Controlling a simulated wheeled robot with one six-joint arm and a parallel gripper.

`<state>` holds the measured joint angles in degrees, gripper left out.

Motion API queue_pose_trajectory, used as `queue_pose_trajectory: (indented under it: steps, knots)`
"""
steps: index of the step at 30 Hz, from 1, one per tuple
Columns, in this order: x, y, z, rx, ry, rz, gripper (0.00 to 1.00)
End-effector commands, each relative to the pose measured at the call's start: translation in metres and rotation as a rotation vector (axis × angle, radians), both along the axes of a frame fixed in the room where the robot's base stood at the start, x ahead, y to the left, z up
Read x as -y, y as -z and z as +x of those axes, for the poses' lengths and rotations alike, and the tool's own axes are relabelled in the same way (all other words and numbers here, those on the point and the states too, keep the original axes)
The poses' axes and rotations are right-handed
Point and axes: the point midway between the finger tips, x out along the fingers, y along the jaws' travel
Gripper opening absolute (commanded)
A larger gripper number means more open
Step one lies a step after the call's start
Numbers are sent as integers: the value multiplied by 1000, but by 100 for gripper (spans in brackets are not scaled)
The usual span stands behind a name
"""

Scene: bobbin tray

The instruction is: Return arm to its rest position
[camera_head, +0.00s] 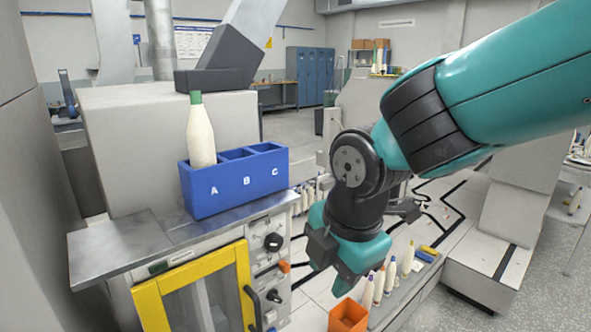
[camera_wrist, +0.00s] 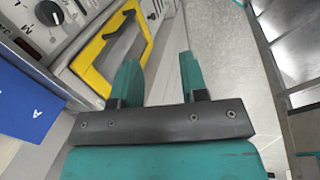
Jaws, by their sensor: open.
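My teal arm reaches in from the upper right in the head view, and my gripper hangs low in front of the machine. In the wrist view my gripper (camera_wrist: 158,80) has its two teal fingers apart, with nothing between them. A blue tray (camera_head: 235,190) marked A, B and C stands on the metal ledge to the left of my gripper. A cream bobbin with a green top (camera_head: 200,133) stands upright in compartment A. Compartments B and C look empty. A corner of the blue tray (camera_wrist: 28,108) also shows at the left of the wrist view.
A yellow-framed door (camera_head: 191,285) and a knob panel (camera_head: 273,242) lie below the ledge. An orange bin (camera_head: 347,316) and several bobbins (camera_head: 379,284) stand below and right of my gripper. Grey machine blocks (camera_head: 495,262) stand at the right. Open floor shows farther back.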

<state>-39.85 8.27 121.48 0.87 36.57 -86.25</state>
Motion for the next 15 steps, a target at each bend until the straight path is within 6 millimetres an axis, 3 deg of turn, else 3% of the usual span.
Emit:
queue_pose_trajectory:
  steps: [1, 6, 12, 15]
  knots:
    - [19, -5, -9, -45, 156, 48, 40]
    - [64, -15, -52, -230, 691, 191, 40]
    - [93, -19, -103, -430, 1214, 290, 40]
    - [99, -19, -120, -496, 1379, 312, 40]
